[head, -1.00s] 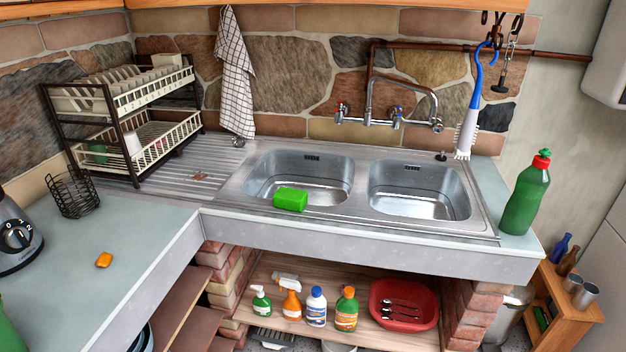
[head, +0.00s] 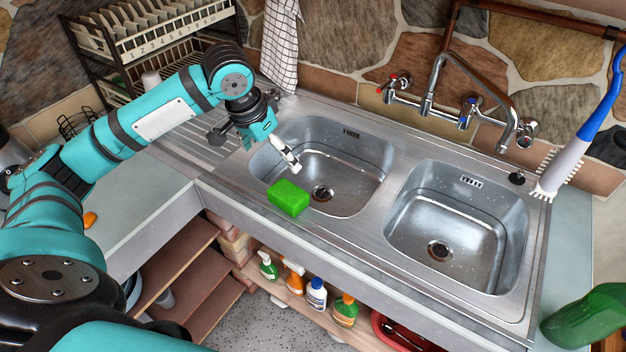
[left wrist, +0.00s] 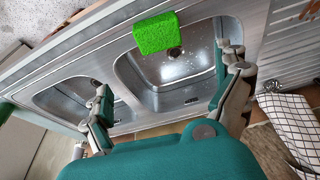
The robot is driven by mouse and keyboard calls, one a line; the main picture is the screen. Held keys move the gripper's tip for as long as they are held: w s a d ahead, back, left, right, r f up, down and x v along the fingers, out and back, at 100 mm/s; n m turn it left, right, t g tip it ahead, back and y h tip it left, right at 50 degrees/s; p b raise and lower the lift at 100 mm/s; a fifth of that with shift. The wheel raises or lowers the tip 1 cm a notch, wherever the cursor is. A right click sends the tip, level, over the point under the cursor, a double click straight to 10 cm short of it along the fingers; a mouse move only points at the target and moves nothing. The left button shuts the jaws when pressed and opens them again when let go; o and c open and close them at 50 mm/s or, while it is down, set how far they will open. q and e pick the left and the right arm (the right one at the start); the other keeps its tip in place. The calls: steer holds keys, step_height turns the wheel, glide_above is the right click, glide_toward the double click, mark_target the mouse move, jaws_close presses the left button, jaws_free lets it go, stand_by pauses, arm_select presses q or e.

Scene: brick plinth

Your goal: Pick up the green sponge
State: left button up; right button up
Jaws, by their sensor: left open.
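The green sponge (head: 288,198) is a bright green block at the front rim of the left sink basin (head: 352,190). It also shows in the left wrist view (left wrist: 157,33), ahead of my fingers and between their lines. My left gripper (head: 291,163) is above the left basin, just behind the sponge and apart from it. In the left wrist view its two fingers (left wrist: 165,82) are spread wide with nothing between them. My right gripper is in neither view.
The right basin (head: 450,262) is empty. The tap (head: 455,95) rises behind the basins. A dish rack (head: 150,35) stands at the back left, with a checked towel (head: 281,45) beside it.

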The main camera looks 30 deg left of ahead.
arm_select(q)
steer(key=p, duration=0.1)
glide_toward(287, 193)
steer(key=x, duration=0.2)
steer(key=w+x, duration=0.1)
steer(key=x, duration=0.2)
steer(key=shift+w+f+p, duration=0.1)
steer(key=shift+p, duration=0.3)
steer(key=shift+f, duration=0.45)
steer(key=x, duration=0.1)
steer(key=p+x, duration=0.1)
steer(key=x, duration=0.1)
steer(key=shift+s+f+p, duration=0.25)
steer(key=shift+f+p, duration=0.05)
steer(key=shift+f, duration=0.05)
steer(key=shift+w+f, duration=0.2)
steer(key=shift+f, duration=0.4)
steer(key=c, duration=0.7)
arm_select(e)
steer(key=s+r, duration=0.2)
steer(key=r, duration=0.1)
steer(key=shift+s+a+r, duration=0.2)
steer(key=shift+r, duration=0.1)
